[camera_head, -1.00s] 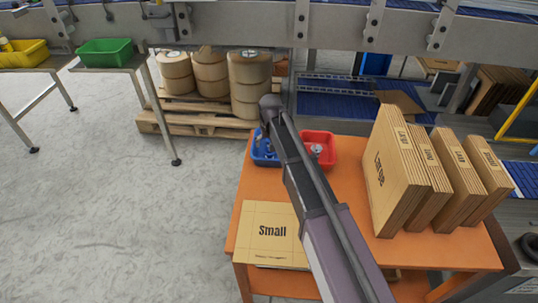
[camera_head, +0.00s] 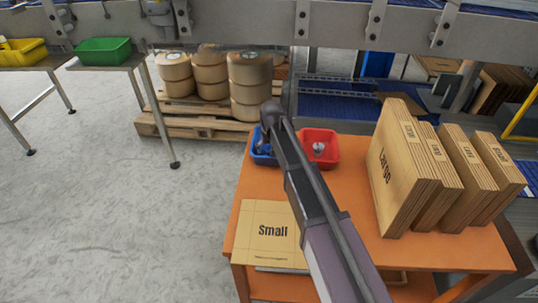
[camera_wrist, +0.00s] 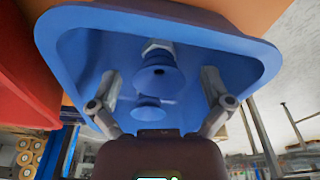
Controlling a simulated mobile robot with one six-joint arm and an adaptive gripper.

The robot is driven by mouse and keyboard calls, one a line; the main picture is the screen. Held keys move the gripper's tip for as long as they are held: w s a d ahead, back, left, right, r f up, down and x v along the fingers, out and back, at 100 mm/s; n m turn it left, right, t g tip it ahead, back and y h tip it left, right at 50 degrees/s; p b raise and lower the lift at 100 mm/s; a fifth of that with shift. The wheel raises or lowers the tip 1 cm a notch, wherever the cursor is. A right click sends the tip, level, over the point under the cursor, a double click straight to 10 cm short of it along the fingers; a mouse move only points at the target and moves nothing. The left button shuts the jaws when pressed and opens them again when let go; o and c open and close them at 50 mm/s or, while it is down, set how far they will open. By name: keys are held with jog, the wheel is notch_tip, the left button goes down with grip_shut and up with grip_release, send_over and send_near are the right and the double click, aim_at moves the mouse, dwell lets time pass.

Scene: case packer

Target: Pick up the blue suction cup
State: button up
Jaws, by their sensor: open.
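The blue bin (camera_wrist: 250,45) fills the wrist view, with a blue suction cup (camera_wrist: 155,78) inside it, topped by a pale metal fitting. A second blue cup shape (camera_wrist: 150,108) shows just below it in the picture. My gripper (camera_wrist: 161,80) is open, one finger on each side of the suction cups, and no contact is visible. In the head view the blue bin (camera_head: 258,160) stands at the back left of the orange table, partly hidden by my arm. My gripper's fingers are hidden there.
On the orange table (camera_head: 345,205), a red bin (camera_head: 330,157) holding a metal-topped part stands right beside the blue bin. A flat carton marked Small (camera_head: 270,232) lies in front. Several upright folded cartons (camera_head: 405,175) stand at the right.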

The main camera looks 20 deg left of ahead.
jog(key=shift+c, duration=0.2)
dwell(0.3)
jog(key=c, duration=1)
jog(key=shift+c, duration=0.2)
jog(key=shift+r, duration=0.2)
notch_tip(320, 180, up, 10)
jog(key=p, duration=1)
jog(key=shift+f, duration=0.2)
